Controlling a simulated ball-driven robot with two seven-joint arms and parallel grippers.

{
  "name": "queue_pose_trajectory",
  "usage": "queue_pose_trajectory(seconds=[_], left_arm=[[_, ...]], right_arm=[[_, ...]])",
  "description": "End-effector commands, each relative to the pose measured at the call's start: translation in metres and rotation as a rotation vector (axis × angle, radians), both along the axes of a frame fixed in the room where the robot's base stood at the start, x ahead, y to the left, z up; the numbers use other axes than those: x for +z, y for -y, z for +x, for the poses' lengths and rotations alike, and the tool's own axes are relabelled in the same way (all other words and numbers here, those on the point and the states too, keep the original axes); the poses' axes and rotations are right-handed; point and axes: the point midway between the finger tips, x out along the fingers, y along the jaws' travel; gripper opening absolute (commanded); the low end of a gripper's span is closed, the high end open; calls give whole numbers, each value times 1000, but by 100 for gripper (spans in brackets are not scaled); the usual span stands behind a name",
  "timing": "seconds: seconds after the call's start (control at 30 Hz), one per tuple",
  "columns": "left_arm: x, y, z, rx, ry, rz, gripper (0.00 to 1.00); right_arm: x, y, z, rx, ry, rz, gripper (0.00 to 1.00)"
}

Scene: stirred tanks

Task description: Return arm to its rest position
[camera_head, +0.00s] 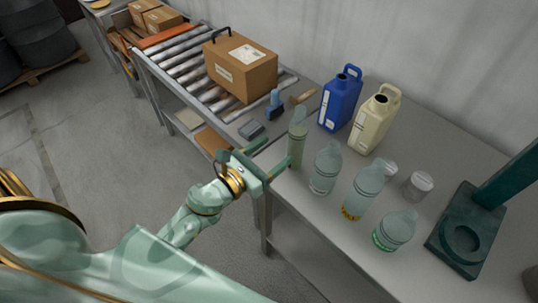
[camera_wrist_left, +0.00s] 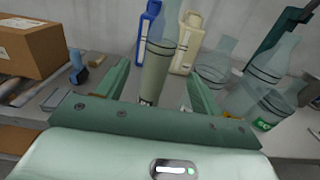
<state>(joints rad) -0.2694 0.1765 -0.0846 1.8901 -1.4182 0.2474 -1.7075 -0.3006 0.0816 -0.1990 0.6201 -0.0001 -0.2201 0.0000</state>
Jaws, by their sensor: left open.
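My left arm comes in from the left in the head view, and its green gripper (camera_head: 280,153) is at the table's front edge. Its two fingers are spread. In the left wrist view the open gripper (camera_wrist_left: 160,78) faces a tall clear bottle (camera_head: 297,143) with pale green contents, which stands upright on the table. This bottle (camera_wrist_left: 157,72) appears between the fingers, with a gap on each side. I cannot tell whether it is between the fingertips or just beyond them. My right gripper is not in view.
More clear bottles (camera_head: 326,168) stand to the right on the grey table (camera_head: 455,150). Behind are a blue jug (camera_head: 340,100) and a cream jug (camera_head: 374,122). A dark green stand (camera_head: 458,262) is at the far right. A cardboard box (camera_head: 240,69) sits on the roller conveyor (camera_head: 178,66).

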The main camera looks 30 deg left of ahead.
Motion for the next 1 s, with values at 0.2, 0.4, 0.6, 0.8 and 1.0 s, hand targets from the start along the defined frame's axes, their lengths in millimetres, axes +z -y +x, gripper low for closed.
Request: queue_pose_trajectory(seconds=[0.2,0.4,0.6,0.8,1.0], left_arm=[[1,-3,-9,-1,0,1,66],[1,-3,-8,-1,0,1,66],[1,-3,-8,0,1,0,66],[16,-27,-10,158,-43,-245,66],[21,-92,-43,613,-186,-1017,66]], right_arm=[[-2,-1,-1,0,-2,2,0],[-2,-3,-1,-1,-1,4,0],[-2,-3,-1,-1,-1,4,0],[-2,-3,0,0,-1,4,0],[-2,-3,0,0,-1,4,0]])
